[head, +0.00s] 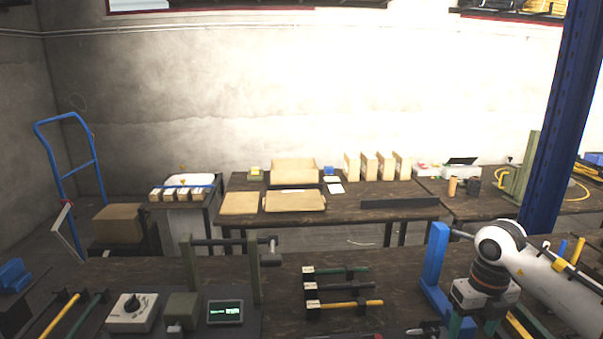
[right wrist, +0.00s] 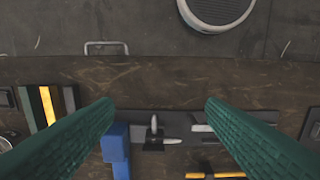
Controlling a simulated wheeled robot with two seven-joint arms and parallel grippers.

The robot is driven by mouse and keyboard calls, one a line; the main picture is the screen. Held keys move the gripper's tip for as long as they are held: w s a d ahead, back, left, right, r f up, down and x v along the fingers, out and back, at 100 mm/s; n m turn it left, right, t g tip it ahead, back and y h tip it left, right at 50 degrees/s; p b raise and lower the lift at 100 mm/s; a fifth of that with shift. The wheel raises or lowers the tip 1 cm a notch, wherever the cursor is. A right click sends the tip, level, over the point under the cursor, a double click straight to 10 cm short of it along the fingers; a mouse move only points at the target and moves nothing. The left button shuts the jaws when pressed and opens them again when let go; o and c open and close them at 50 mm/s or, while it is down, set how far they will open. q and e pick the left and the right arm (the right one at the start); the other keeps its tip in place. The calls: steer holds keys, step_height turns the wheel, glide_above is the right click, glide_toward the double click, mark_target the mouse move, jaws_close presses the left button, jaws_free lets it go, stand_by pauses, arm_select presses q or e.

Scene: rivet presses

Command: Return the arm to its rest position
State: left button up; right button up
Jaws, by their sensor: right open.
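My right arm (head: 555,283) comes in from the right in the head view, bent down over the near workbench (head: 285,275). My right gripper (head: 472,327) points down beside a blue upright frame (head: 435,265). In the right wrist view the two green ribbed fingers (right wrist: 160,108) are wide apart with nothing between them. Beyond the fingertips lies the bench, with a small black fixture with a grey lever (right wrist: 154,135) and a blue part (right wrist: 115,150). My left gripper is not in view.
A rack of green, black and yellow bars (head: 340,287) lies mid-bench. A green press frame (head: 254,270), dial box (head: 132,313) and display (head: 225,312) stand left. A blue pillar (head: 565,120) rises behind my right arm. Tables with cartons (head: 295,172) stand farther back.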

steer(key=s+a+f+n+t+y, duration=0.15)
steer(key=a+y, duration=0.35)
steer(key=a, duration=0.7)
steer(key=s+a+n+y, duration=0.1)
steer(key=s+a+y, duration=0.1)
steer(key=a+y, duration=0.65)
steer(key=s+a+r+m+t+y, duration=0.1)
steer(key=a+r+m+t+y, duration=0.4)
steer(key=a+r+m+t, duration=0.4)
steer(key=w+d+m+t+h, duration=0.2)
steer(key=d+m+t+h, duration=0.8)
steer(key=m, duration=0.6)
steer(key=s+d+f+m+g+h, duration=0.3)
steer(key=f+m+h, duration=0.2)
steer(key=f, duration=0.2)
steer(key=s+d+f+m+g+h, duration=0.2)
steer(key=d+f+m+g+h, duration=0.15)
steer(key=f, duration=0.25)
steer(key=s+f+m+g, duration=0.2)
steer(key=s+f+g, duration=0.4)
steer(key=s, duration=0.4)
steer(key=s+f+m+g, duration=0.2)
steer(key=s+f+g, duration=0.4)
steer(key=s, duration=0.5)
step_height(320, 180, down, 26)
steer(key=s+d+f, duration=0.2)
steer(key=s+f, duration=0.6)
steer(key=s+d+f+g, duration=0.1)
steer(key=s+f, duration=0.8)
steer(key=shift+d, duration=0.4)
